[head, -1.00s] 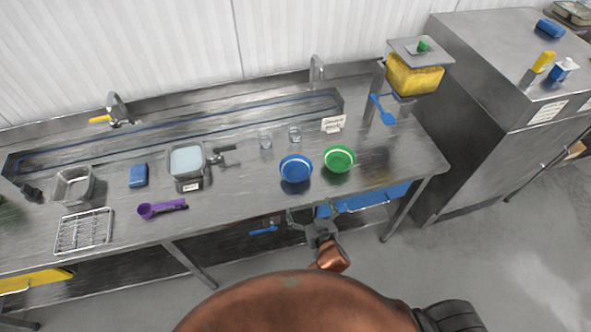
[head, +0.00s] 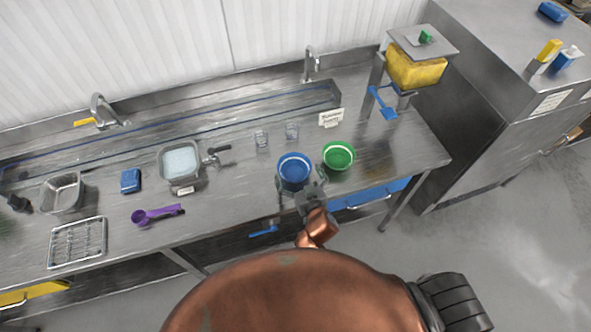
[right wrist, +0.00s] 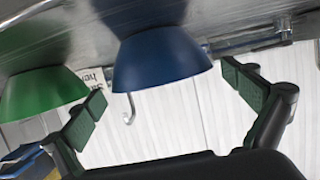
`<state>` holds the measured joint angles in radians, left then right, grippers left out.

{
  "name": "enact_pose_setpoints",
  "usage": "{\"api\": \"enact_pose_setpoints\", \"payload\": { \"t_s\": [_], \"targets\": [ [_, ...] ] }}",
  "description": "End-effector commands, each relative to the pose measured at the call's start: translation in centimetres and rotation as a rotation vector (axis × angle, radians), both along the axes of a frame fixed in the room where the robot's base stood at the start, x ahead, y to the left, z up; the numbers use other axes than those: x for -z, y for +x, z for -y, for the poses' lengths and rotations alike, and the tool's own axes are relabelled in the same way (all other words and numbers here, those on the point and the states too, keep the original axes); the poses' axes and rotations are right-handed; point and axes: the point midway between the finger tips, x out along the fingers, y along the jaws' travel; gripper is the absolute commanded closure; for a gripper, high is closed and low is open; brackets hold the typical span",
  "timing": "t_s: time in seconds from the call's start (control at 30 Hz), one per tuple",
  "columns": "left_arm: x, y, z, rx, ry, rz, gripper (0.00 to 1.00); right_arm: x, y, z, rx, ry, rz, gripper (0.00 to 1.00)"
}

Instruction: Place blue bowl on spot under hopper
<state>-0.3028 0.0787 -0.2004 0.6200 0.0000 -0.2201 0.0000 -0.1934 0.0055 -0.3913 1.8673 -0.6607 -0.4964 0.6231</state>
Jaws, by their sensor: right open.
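The blue bowl (head: 294,171) sits upright near the front edge of the steel table (head: 232,205). It also shows in the right wrist view (right wrist: 160,60), upside down in the picture. My right gripper (head: 301,187) is open at the near side of the bowl, its fingers spread to either side. In the right wrist view the open gripper (right wrist: 165,100) has nothing between its pads, and the bowl lies beyond them. The yellow-filled hopper (head: 415,72) stands at the table's right end. No marked spot can be made out beneath it. My left gripper is out of view.
The green bowl (head: 338,156) stands close to the right of the blue bowl. A small sign (head: 331,118) and two glasses (head: 262,139) stand behind. A blue scoop (head: 382,105) hangs by the hopper.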

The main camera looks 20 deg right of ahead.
Motion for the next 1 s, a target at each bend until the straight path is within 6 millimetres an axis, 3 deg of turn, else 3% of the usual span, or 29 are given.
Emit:
{"api": "enact_pose_setpoints", "payload": {
  "t_s": [0.17,0.5,0.67,1.0],
  "targets": [
    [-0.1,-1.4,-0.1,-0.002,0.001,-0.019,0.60,0.7,2.6,-0.3,0.000,0.001,-0.001,0.00],
    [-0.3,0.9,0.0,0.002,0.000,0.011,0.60,1.0,3.3,-0.1,0.003,0.002,-0.001,0.00],
    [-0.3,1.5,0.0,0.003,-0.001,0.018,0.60,1.1,3.3,-0.1,0.004,0.002,-0.001,0.10],
    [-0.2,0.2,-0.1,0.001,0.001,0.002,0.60,1.1,3.3,-0.1,0.004,0.002,-0.001,0.33]
  ]
}}
